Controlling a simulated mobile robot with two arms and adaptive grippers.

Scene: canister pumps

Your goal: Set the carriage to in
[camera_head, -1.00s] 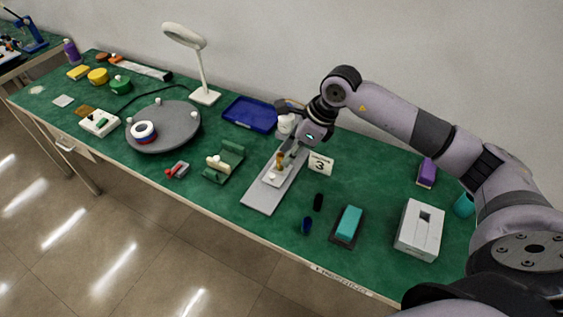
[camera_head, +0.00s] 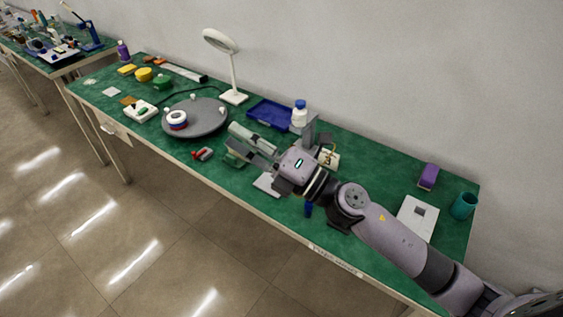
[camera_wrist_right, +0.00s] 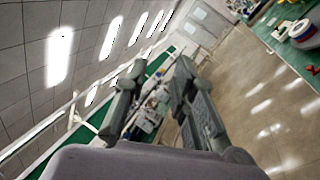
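The grey base plate (camera_head: 266,184) of the slide fixture shows only at its front corner in the head view. My right gripper and wrist hide the carriage and its brass-coloured knob, so the carriage's position cannot be read. My right gripper (camera_head: 273,138) is raised above the fixture, its fingers pointing up and left in the head view. In the right wrist view the two fingers (camera_wrist_right: 155,95) are spread with nothing held between them. A small card (camera_head: 329,157) stands just behind the wrist, partly covered. My left gripper is not in view.
A grey turntable (camera_head: 205,124) with a tape roll (camera_head: 177,119) is to the left. A blue tray (camera_head: 268,113) and white bottle (camera_head: 299,115) stand behind. A white box (camera_head: 417,216), purple block (camera_head: 428,176) and teal cup (camera_head: 463,206) are at the right.

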